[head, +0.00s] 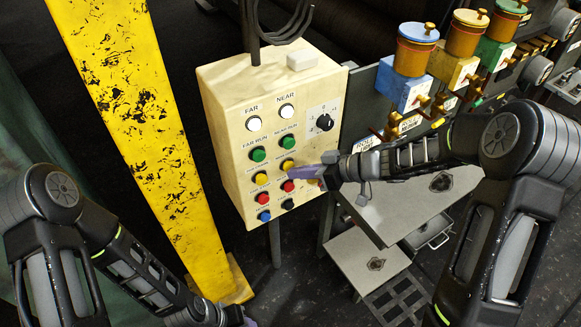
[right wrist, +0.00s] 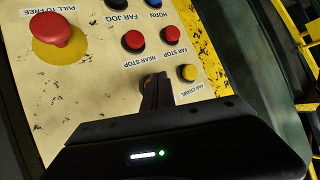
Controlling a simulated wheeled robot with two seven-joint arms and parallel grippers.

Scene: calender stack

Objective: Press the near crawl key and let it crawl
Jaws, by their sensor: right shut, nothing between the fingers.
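The near crawl key is a yellow button (head: 287,164) in the right column of the cream control box (head: 225,105). My right gripper (head: 292,172) is shut and empty, its purple fingertips at that key and covering its lower part. In the right wrist view the shut fingers (right wrist: 157,88) hide most of the place beside the yellow far crawl key (right wrist: 188,72). I cannot tell whether the tips touch the key or whether it is pressed. My left gripper (head: 249,321) barely shows at the bottom edge; its fingers are cut off.
The red near stop key (right wrist: 133,41) and far stop key (right wrist: 171,35) sit close to the fingers. A red mushroom button (right wrist: 58,32) stands out on a yellow disc. A yellow post (head: 140,130) rises left of the box; grey steps (head: 365,265) lie below right.

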